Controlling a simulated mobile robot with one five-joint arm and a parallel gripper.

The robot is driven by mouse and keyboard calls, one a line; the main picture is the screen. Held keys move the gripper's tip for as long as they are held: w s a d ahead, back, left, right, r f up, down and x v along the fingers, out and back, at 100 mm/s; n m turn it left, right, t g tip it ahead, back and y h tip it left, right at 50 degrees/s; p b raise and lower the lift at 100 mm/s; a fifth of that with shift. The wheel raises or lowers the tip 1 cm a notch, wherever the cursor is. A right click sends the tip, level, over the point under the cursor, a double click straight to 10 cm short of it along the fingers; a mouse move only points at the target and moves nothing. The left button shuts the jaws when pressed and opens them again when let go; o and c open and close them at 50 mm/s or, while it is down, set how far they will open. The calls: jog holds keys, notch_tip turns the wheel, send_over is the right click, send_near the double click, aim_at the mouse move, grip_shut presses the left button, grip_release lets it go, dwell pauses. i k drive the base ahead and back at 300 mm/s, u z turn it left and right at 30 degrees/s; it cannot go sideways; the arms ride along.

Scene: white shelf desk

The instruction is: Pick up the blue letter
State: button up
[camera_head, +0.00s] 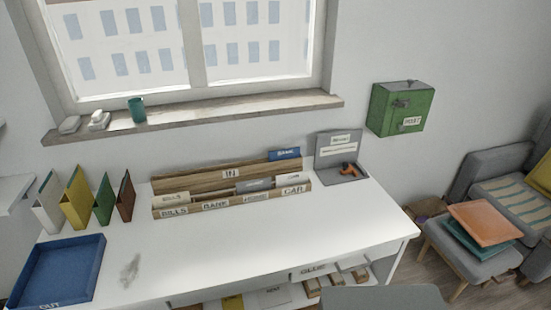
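The blue letter (285,153) stands in the back row of the wooden letter rack (190,185), at its right end. Only its upper part shows above the wood; its lower part is hidden in the rack. It bears a white label that seems to read BANK. My gripper is not in view.
The rack's front slots, labelled BILLS, BANK, HOME and CAR, hold other letters. A grey holder (328,152) with an orange object (348,169) stands right of the rack. Several coloured folders (76,200) and a blue OUT tray (60,270) are left. The desk front (260,245) is clear.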

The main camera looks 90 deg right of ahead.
aim_at(292, 153)
jog(key=z, duration=0.05)
jog(key=k, duration=1.05)
jog(key=z, duration=0.75)
jog(key=i, duration=0.5)
